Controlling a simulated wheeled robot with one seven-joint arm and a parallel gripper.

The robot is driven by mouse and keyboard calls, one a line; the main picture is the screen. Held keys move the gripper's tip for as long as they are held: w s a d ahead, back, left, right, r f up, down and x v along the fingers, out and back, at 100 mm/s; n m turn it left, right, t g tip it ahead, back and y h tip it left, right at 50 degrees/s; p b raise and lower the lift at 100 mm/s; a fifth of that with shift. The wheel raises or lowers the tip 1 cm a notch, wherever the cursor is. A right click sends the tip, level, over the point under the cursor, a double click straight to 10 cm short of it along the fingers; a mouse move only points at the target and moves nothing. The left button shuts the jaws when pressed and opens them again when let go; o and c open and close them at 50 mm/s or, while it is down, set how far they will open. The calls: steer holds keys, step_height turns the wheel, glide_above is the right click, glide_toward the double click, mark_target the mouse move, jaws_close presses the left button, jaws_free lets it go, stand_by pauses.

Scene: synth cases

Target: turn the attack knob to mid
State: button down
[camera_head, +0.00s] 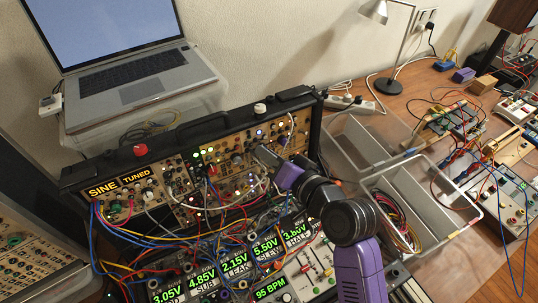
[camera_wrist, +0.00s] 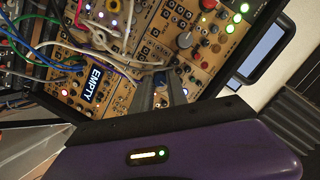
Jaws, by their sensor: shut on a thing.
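The synth case (camera_head: 225,150) stands behind the patch cables, its tan panels crowded with knobs, jacks and lit lamps. My gripper (camera_head: 262,154) reaches its upper right part from the right, with the fingertips at the panel. In the wrist view my gripper (camera_wrist: 161,86) is shut on a small bluish knob (camera_wrist: 160,77), which the fingers mostly hide. No label reading attack is legible, and the knob's pointer does not show.
Patch cables (camera_head: 165,232) hang across the case's lower left. A display row (camera_head: 235,262) with green readings lies in front. A laptop (camera_head: 130,60) stands behind. Grey bins (camera_head: 425,205) stand at right. In the wrist view, an EMPTY display (camera_wrist: 93,85) and cables sit left of the fingers.

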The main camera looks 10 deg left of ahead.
steer(key=shift+f+n, duration=0.15)
steer(key=shift+n, duration=0.35)
steer(key=shift+h, duration=0.3)
steer(key=c, duration=1.3)
jaws_free()
steer(key=b+v, duration=0.1)
steer(key=v, duration=0.7)
